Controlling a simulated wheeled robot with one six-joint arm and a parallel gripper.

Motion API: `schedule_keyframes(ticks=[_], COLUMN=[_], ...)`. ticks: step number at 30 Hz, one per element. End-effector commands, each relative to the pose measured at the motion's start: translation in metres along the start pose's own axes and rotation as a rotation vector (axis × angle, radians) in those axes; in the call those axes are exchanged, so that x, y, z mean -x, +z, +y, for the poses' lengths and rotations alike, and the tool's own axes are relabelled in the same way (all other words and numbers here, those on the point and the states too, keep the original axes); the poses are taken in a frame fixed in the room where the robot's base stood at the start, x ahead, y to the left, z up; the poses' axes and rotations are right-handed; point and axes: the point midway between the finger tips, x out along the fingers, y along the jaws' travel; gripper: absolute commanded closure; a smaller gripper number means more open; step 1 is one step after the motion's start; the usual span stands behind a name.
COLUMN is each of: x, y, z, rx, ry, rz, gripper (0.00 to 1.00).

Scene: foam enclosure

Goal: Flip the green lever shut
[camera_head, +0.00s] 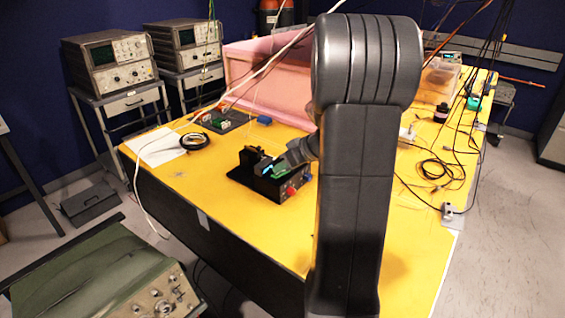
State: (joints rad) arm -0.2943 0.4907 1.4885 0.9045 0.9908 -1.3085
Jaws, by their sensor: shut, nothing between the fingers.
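A small black box device (262,187) with a red knob (291,190) on its front sits near the middle of the yellow table. A green lever (266,169) shows on top of the device; it is small, and I cannot tell its exact angle. My gripper (281,166) is at the device's top right, right beside the lever. It is shut with nothing held. I cannot tell whether it touches the lever. My large dark arm hides part of the table right of the device.
The yellow table (225,212) is clear in front of the device. A black cable coil (195,141) and a dark board with small parts (222,121) lie behind left. A pink foam enclosure (262,75) stands at the back. Loose cables (432,170) lie on the right.

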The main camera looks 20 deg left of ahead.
Motion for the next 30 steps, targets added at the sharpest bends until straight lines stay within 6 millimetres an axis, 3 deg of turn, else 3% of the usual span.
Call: schedule_keyframes(ticks=[14,30], x=[-0.010,-0.002], y=[0.009,0.002], z=[-0.001,0.008], rx=[0.056,0.052], ry=[0.054,0.055], rz=[0.000,-0.001], gripper=[1.00,1.00])
